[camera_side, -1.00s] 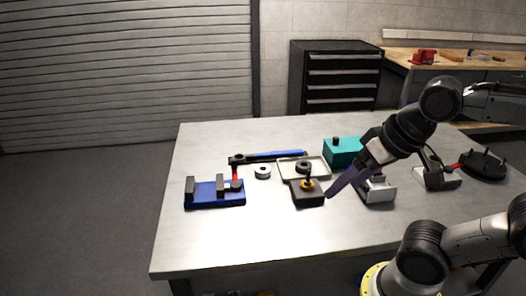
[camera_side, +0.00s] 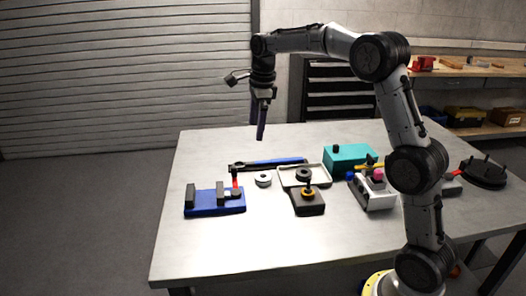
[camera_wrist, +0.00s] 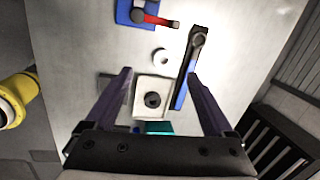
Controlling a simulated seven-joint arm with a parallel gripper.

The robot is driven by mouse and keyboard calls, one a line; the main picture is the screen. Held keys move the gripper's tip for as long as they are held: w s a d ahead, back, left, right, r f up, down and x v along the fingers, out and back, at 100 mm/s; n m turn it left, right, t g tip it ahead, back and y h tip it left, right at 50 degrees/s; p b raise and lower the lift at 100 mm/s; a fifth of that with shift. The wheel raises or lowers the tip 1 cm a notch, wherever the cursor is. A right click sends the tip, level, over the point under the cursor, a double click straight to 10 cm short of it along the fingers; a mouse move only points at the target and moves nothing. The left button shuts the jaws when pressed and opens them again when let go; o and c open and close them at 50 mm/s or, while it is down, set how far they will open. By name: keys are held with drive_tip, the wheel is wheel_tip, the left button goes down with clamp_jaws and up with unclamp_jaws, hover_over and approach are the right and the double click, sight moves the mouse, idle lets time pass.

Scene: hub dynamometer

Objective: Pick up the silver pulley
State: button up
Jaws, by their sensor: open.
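The silver pulley (camera_side: 263,179) is a small light ring with a dark centre, lying flat on the metal table left of the shallow tray. In the wrist view the silver pulley (camera_wrist: 161,57) shows just beyond and between the fingertips, and nothing covers it. My gripper (camera_side: 261,137) hangs fingers down, well above the table and roughly over the pulley's side of it. In the wrist view my gripper (camera_wrist: 158,74) has its two purple fingers wide apart, with nothing held between them.
A light tray (camera_side: 319,184) holds a dark pulley (camera_side: 303,174). A blue-handled wrench (camera_side: 277,163) lies behind the pulley. The table's front left is clear.

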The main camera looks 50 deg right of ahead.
drive_tip(key=w+d+f+g, duration=0.1)
drive_tip(key=w+d+f, duration=0.25)
drive_tip(key=f, duration=0.35)
drive_tip(key=m+g, duration=0.1)
approach(263, 173)
drive_tip(key=shift+y, duration=0.3)
drive_tip(key=shift+s+a+f, duration=0.15)
drive_tip(key=shift+f, duration=1.35)
drive_tip(key=shift+s+a+f, duration=0.15)
drive_tip(key=shift+f, duration=1.4)
drive_tip(key=shift+s+a+f, duration=0.1)
drive_tip(key=shift+a+f, duration=0.05)
drive_tip(key=shift+f, duration=1.35)
drive_tip(key=c, duration=1)
drive_tip(key=shift+r, duration=4.05)
drive_tip(key=shift+c, duration=0.2)
